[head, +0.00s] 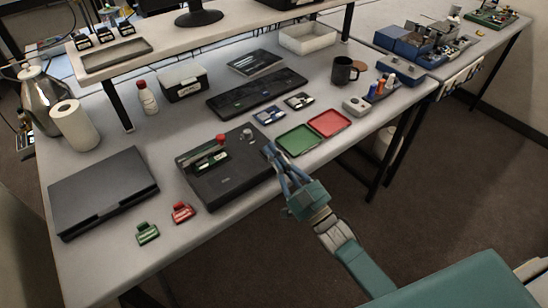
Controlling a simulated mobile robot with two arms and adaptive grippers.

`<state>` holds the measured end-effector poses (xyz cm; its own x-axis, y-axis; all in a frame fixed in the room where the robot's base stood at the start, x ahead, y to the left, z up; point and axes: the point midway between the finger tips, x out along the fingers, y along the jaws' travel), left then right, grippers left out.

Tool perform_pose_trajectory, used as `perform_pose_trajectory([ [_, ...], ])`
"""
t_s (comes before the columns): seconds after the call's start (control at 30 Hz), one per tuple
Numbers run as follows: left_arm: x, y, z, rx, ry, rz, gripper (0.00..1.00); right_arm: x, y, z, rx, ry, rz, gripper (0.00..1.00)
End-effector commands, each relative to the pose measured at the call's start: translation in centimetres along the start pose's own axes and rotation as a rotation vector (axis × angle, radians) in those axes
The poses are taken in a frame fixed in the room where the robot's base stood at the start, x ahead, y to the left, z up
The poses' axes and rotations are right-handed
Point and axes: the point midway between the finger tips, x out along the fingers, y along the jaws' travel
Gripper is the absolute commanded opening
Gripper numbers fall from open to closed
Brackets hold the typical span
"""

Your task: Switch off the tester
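The tester (233,178) appears to be the flat dark box near the middle of the table. On its top are a red knob (220,139), a green-and-dark part (210,162) in a slot, and a small grey knob (247,134) near the back right. My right gripper (269,150) is at the tester's right edge, its blue-grey fingers pointing toward the box. I cannot tell whether they touch it or how far they are parted. I see nothing held in them. My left gripper is out of view.
A green tray (297,141) and a red tray (329,123) lie right of the tester. A closed dark case (102,190) is at left, with a green clip (147,233) and a red clip (182,212) near the front edge. A keyboard (256,94) lies behind.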

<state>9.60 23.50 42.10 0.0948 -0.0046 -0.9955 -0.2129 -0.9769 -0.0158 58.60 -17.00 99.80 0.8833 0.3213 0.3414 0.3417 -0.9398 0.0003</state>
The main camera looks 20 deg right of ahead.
Motion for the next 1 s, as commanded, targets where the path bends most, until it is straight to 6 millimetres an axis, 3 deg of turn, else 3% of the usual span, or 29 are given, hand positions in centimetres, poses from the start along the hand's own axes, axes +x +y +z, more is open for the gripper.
perform_pose_trajectory([
  [0.03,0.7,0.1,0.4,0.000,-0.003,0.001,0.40,-1.4,0.0,0.8,0.000,-0.006,0.000,0.00],
  [0.23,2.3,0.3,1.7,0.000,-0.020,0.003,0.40,-5.6,0.0,1.3,0.001,-0.004,0.000,0.00],
  [0.43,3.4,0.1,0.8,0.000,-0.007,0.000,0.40,-8.8,0.0,1.6,0.001,-0.002,0.001,0.00],
  [0.6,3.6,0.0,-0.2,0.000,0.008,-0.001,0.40,-9.9,0.0,1.6,0.001,0.000,0.000,0.00],
  [1.0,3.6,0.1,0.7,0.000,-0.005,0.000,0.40,-10.0,0.0,1.5,0.001,0.000,0.000,0.00],
])
